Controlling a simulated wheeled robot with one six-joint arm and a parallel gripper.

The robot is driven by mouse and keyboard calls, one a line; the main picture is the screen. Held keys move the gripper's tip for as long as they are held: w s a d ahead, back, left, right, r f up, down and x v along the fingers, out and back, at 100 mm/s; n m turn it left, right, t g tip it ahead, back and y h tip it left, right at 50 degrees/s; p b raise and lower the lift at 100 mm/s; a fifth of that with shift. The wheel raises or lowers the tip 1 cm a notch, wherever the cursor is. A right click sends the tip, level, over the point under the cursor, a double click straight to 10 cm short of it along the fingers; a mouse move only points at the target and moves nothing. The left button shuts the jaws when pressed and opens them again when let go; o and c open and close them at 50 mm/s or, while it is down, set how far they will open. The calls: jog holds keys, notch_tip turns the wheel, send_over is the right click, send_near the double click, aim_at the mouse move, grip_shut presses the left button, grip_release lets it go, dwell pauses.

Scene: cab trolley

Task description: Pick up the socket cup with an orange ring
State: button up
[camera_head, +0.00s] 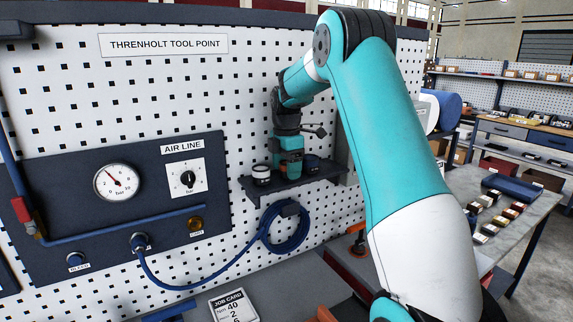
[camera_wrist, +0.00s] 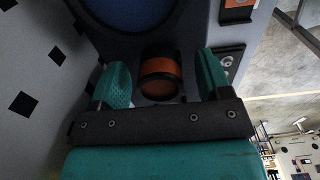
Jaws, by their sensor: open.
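The socket cup with the orange ring (camera_wrist: 161,68) is a dark cylinder with a wide orange band. In the wrist view it sits between the two teal fingers of my gripper (camera_wrist: 163,72), with a gap on each side. My gripper is open and does not clasp the cup. In the head view my gripper (camera_head: 290,164) is down at the small dark shelf (camera_head: 284,195) on the pegboard. There the gripper largely hides the orange-ringed cup.
A dark cup with a white band (camera_head: 261,175) stands left of my gripper on the shelf, and a dark blue cup (camera_head: 312,162) stands right. A coiled blue hose (camera_head: 290,230) hangs below. The pegboard (camera_head: 180,105) is close behind. A workbench with small blocks (camera_head: 498,215) stands at right.

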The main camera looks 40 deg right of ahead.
jog(key=shift+f, duration=0.3)
jog(key=c, duration=1)
jog(key=shift+b, duration=0.3)
jog(key=shift+c, duration=0.2)
